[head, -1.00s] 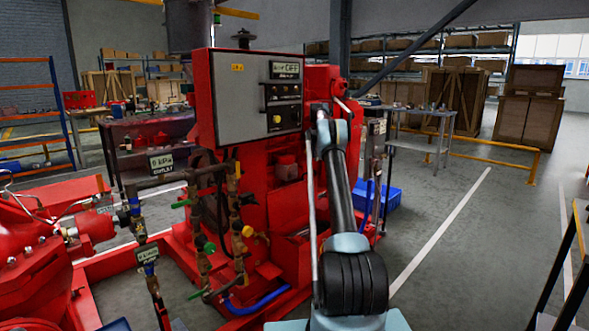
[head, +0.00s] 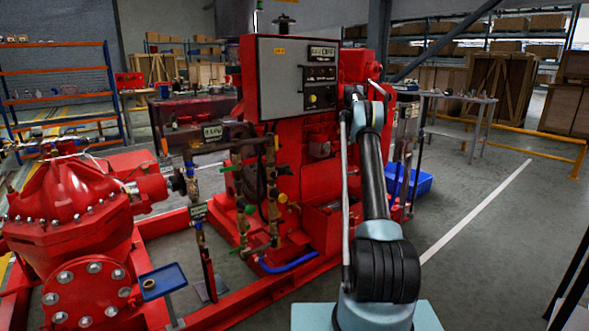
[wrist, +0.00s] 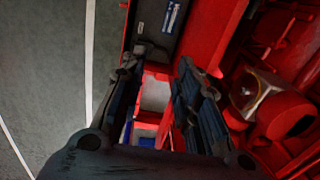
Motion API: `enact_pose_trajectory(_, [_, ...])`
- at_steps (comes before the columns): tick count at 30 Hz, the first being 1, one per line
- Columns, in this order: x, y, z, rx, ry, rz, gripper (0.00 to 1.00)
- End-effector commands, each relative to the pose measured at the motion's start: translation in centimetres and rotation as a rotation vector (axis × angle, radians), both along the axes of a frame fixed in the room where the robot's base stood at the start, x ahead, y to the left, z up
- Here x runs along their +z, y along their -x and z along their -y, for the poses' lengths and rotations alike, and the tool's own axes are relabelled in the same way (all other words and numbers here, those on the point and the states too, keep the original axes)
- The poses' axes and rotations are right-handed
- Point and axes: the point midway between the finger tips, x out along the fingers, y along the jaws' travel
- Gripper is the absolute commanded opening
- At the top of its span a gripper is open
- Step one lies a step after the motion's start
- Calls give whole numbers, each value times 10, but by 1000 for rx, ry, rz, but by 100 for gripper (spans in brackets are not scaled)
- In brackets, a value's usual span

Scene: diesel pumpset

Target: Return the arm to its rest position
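My arm (head: 374,185) rises from the lower right of the head view and reaches forward to the red pumpset (head: 322,210). Its far end overlaps the red machinery right of the grey control panel (head: 297,78). My gripper is not clearly visible in the head view; the arm hides it. In the wrist view my gripper (wrist: 156,85) has its two dark fingers spread apart, with a gap between them and nothing held. Red machine parts (wrist: 270,105) lie beyond and to the right of the fingers.
A red pump (head: 70,215) stands at left, with a small blue tray (head: 162,281) beside it. Valves and pipes (head: 270,190) stand in front of the panel. A blue bin (head: 408,181) and a grey table (head: 460,98) are at right. Floor right of my arm is open.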

Motion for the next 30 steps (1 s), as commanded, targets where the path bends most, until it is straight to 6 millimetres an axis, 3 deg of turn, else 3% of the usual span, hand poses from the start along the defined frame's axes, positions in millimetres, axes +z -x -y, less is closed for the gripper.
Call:
enact_pose_trajectory(3, [13,9,10,1,2,3,30])
enact_pose_trajectory(14, [57,41,1,59,8,15,30])
enact_pose_trajectory(30, [141,155,-29,218,26,45,30])
